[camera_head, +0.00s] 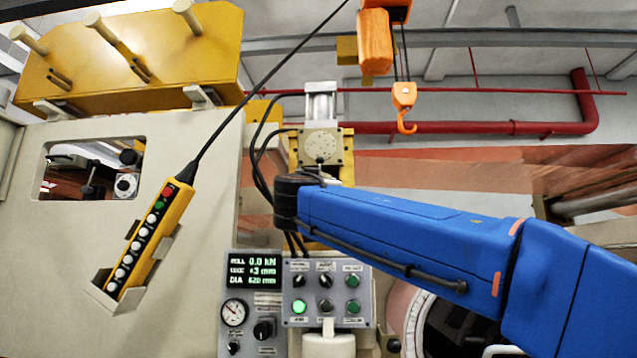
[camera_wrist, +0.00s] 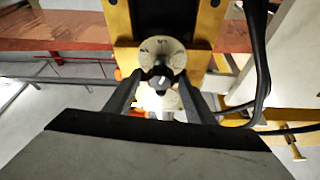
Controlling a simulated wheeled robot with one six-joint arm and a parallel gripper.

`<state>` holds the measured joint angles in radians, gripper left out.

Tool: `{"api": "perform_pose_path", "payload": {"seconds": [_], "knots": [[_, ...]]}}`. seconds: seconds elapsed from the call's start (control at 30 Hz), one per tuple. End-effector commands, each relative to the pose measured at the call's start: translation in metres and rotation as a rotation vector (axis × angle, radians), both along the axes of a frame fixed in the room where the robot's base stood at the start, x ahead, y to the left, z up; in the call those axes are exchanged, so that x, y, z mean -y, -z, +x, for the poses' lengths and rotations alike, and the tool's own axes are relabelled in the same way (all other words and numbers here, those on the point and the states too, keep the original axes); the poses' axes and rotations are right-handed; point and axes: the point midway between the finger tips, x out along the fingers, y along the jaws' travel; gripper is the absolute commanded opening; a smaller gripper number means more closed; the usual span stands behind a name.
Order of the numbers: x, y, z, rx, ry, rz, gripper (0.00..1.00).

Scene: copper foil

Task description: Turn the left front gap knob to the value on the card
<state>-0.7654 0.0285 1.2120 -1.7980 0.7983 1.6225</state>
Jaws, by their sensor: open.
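A round cream dial (camera_head: 321,147) with dark marks sits on a yellow block below a grey cylinder. I take it for the gap knob's dial; it also shows in the wrist view (camera_wrist: 162,52). A small dark knob (camera_wrist: 160,78) with a light pointer line stands at the dial's lower part. My gripper (camera_wrist: 161,82) is open, with one finger on each side of the knob. I cannot tell whether either finger touches it. In the head view my blue arm ends just below the dial. I cannot make out a value card.
A control panel (camera_head: 325,320) with a green display (camera_head: 253,270) stands below my arm. A yellow pendant (camera_head: 150,238) hangs in a holder on the left. Black hoses run beside the dial. An orange hook (camera_head: 404,108) hangs to the right. Copper foil (camera_head: 460,160) stretches behind.

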Motion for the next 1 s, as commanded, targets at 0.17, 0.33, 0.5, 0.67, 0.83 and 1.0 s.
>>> {"api": "perform_pose_path", "payload": {"seconds": [0.17,0.33,0.5,0.67,0.83,1.0], "knots": [[0.0012,-0.0034,0.0077,0.001,0.000,0.000,0.49],[0.0011,-0.0036,0.0082,0.001,0.000,0.001,0.49],[0.0010,-0.0035,0.0080,0.000,0.000,0.001,0.30],[0.0010,-0.0034,0.0079,0.000,0.000,0.001,0.09],[0.0011,-0.0034,0.0079,0.000,-0.001,-0.009,0.09],[0.0014,-0.0034,0.0079,-0.002,0.000,-0.057,0.09]]}}
